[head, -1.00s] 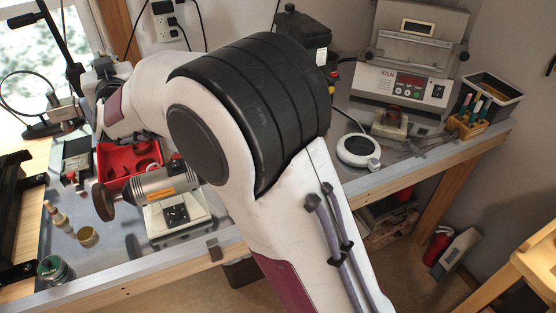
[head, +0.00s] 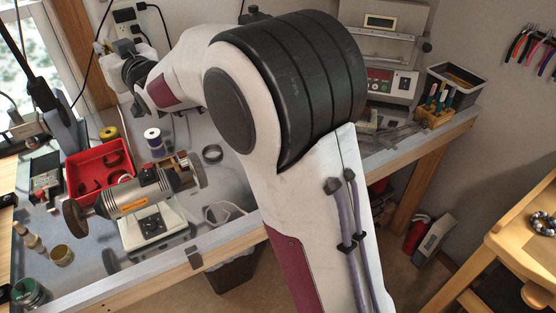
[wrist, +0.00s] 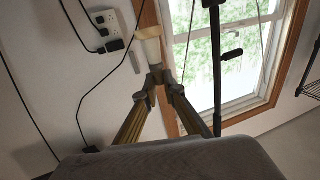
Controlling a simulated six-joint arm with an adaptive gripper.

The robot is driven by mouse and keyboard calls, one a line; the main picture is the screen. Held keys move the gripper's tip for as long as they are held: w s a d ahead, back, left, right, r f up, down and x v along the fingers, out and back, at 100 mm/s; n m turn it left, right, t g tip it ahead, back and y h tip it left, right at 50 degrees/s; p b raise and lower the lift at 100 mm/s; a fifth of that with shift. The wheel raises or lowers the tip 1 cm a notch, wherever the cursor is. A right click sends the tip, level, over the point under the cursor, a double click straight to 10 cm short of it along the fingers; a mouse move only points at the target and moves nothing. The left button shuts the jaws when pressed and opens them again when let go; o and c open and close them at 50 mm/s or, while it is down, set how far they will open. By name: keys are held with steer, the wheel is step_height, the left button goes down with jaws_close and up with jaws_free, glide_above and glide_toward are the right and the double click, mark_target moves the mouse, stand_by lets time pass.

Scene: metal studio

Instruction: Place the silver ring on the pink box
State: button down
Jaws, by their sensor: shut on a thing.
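In the wrist view my gripper (wrist: 153,78) has its two brass-coloured fingers brought together in front of the wall and window. Its tips are closed on a small pale thing (wrist: 150,52) that sticks up above them; I cannot tell what it is. In the head view my arm reaches to the upper left, and the fingertips cannot be made out there. I cannot make out a pink box in either view.
On the bench are a red tray (head: 97,168), a bench polisher (head: 140,193), a white spool (head: 153,138), a yellow spool (head: 108,133) and small bottles (head: 30,238). A kiln (head: 390,60) and a tool holder (head: 435,112) stand at the back right. A wooden stand (head: 505,262) is at right.

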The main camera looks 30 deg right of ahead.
steer(key=s+d+f+n+g+y, duration=0.1)
steer(key=s+d+f+n+y, duration=0.2)
steer(key=d, duration=0.7)
steer(key=s+d+f+n+g+y, duration=0.1)
steer(key=s+d+g+y, duration=0.15)
steer(key=s+d, duration=0.55)
steer(key=s+d+f+n+y, duration=0.1)
steer(key=s+d+f, duration=0.3)
steer(key=s+d, duration=0.2)
steer(key=s+d+f+n+g+y, duration=0.1)
steer(key=s+d+f+y, duration=0.1)
steer(key=s+d+f, duration=0.2)
steer(key=shift+v, duration=2.45)
steer(key=shift+a+f, duration=0.1)
steer(key=shift+a, duration=0.05)
step_height(320, 180, down, 6)
steer(key=shift+f, duration=0.15)
steer(key=shift+f, duration=1.8)
steer(key=shift+f, duration=0.2)
